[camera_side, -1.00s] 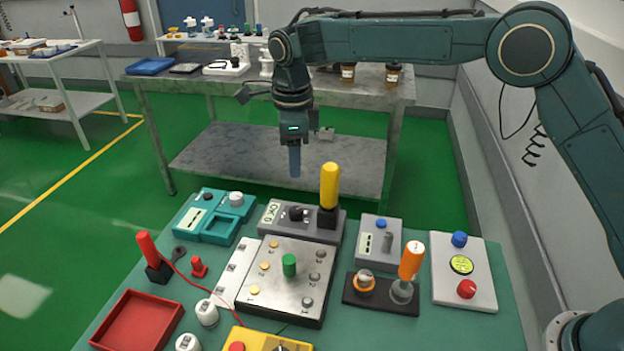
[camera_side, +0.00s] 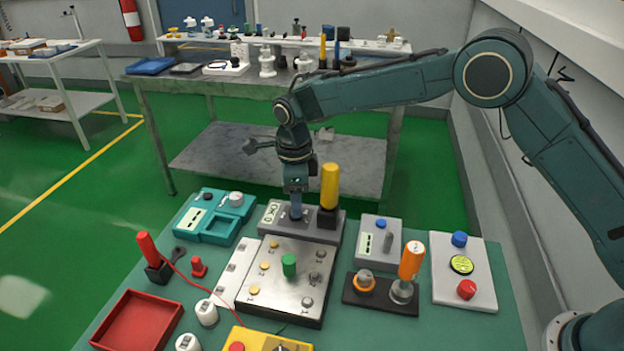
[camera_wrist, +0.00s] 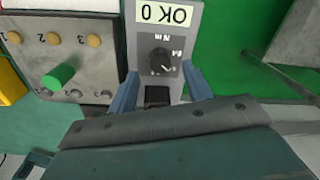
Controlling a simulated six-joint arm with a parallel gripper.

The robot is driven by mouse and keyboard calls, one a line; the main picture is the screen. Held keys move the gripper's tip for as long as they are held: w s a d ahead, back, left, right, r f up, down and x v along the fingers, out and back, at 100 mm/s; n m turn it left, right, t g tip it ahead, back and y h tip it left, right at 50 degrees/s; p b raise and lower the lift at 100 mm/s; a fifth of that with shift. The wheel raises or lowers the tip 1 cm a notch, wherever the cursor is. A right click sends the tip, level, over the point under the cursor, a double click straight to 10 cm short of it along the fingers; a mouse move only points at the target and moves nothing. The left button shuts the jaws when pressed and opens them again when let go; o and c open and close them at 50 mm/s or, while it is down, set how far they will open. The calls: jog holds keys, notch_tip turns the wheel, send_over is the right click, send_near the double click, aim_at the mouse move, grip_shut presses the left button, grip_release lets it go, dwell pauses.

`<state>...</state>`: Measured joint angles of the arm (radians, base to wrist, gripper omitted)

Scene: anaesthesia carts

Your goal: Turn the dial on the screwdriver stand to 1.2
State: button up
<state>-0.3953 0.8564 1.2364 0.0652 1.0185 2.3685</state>
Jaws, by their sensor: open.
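The screwdriver stand (camera_side: 314,236) is a grey box at the back of the green bench, with a display reading "OK 0" (camera_wrist: 165,13). A yellow-handled screwdriver (camera_side: 330,186) stands upright at its right end. The black dial (camera_wrist: 160,62) sits on the stand's top beside an "Nm" scale, upside down in the wrist view; its setting is too small to read. My gripper (camera_wrist: 161,90) is open and empty, its blue fingers on either side of the stand near the dial. In the side view my gripper (camera_side: 296,212) points straight down and hides most of the dial.
A metal panel with a green knob (camera_side: 289,265) lies in front of the stand. A teal device (camera_side: 218,228) is to the left, a grey box with a blue button (camera_side: 380,224) to the right. The upright yellow screwdriver stands close to my gripper.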

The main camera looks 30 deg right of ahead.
jog(key=shift+f, duration=1.55)
jog(key=c, duration=1)
